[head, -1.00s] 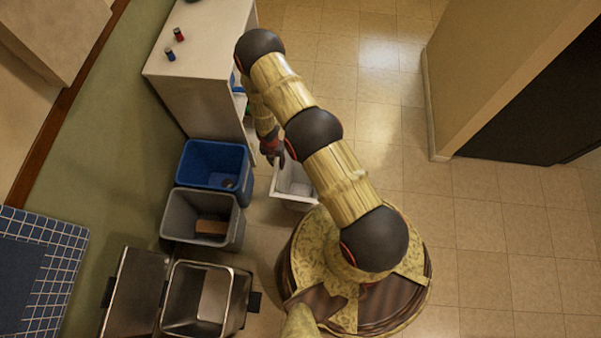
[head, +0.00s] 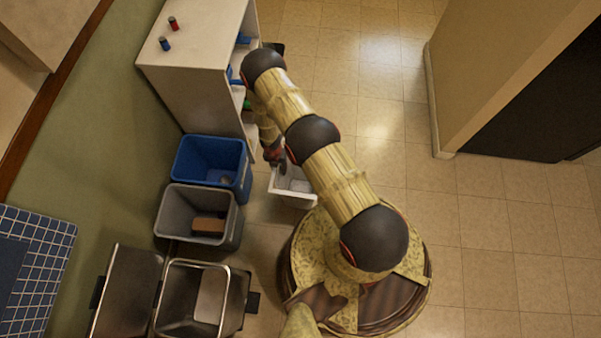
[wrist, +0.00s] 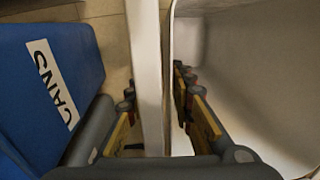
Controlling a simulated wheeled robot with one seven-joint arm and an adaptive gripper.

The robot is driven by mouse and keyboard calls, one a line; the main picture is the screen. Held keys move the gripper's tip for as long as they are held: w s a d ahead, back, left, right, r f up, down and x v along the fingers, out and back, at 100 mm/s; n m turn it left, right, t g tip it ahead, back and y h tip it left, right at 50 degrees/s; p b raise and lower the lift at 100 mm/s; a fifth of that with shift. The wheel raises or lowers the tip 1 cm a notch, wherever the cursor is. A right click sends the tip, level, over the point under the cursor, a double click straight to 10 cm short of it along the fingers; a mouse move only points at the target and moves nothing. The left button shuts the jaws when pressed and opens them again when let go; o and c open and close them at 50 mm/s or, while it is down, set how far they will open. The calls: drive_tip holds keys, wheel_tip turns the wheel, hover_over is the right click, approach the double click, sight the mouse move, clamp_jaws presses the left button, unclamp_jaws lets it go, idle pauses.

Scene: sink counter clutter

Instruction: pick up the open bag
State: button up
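A white open-topped container (head: 291,200), which looks like the open bag, stands on the floor beside my base in the head view. Its thin upright wall (wrist: 147,70) and pale inside (wrist: 245,75) show in the wrist view. My gripper (wrist: 156,100) points down at its left side, one finger outside the wall and one inside. The fingers are apart, with a gap visible beside the wall. In the head view my gripper (head: 274,157) is at the container's far left rim, partly hidden by my arm.
A blue bin (head: 244,180), labelled CANS in the wrist view (wrist: 52,85), stands close on the left. A grey bin (head: 200,243) holding a brown block and a metal bin (head: 190,333) stand nearer. A white shelf (head: 195,60) is behind. Floor at right is clear.

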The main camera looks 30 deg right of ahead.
drive_tip(key=c, duration=0.3)
clamp_jaws()
idle(0.4)
